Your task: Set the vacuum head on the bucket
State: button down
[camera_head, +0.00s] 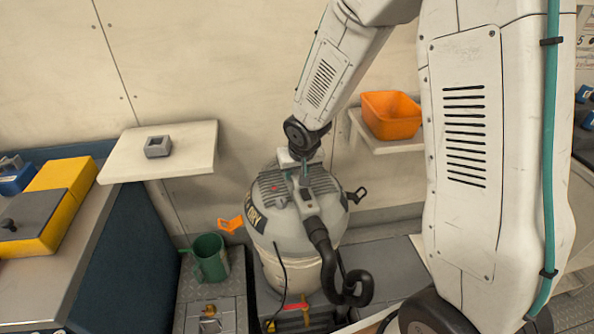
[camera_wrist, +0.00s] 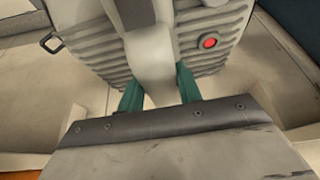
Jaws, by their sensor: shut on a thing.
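The vacuum head (camera_head: 275,215) is a grey dome with a ribbed top, a red button and a black hose. It is upright over the pale bucket (camera_head: 290,275), whose upper part it hides. I cannot tell whether the head rests on the rim or hangs just above it. My gripper (camera_head: 304,170) is shut on the handle on top of the head. In the wrist view, the teal fingertips of my gripper (camera_wrist: 160,92) stand on both sides of the pale handle, with the ribbed top of the vacuum head (camera_wrist: 208,22) beyond.
A green mug (camera_head: 209,257) stands close by at the left. Wall shelves carry a grey block (camera_head: 158,146) and an orange bin (camera_head: 390,115). The black hose (camera_head: 345,285) hangs in front.

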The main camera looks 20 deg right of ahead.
jog(key=shift+w, duration=0.1)
jog(key=c, duration=0.9)
grip_release()
jog(key=v, duration=0.8)
jog(key=shift+n+g, duration=0.3)
jog(key=shift+g, duration=0.6)
jog(key=s, duration=0.2)
jog(key=s+d+f, duration=0.1)
jog(key=s, duration=0.1)
jog(key=shift+f, duration=0.1)
jog(key=s, duration=0.1)
jog(key=s+r+g, duration=0.1)
jog(key=shift+s+d+h, duration=0.2)
jog(key=shift+s+h, duration=0.1)
jog(key=shift+s, duration=0.1)
jog(key=shift+y, duration=0.5)
jog(key=s+r, duration=0.5)
jog(key=s, duration=0.2)
jog(key=s+d+r, duration=0.1)
jog(key=s+r, duration=0.4)
jog(key=s, duration=0.2)
jog(key=s+d+r, duration=0.1)
jog(key=s+r, duration=0.4)
jog(key=s, duration=0.3)
jog(key=shift+s+r, duration=0.1)
jog(key=shift+r, duration=0.1)
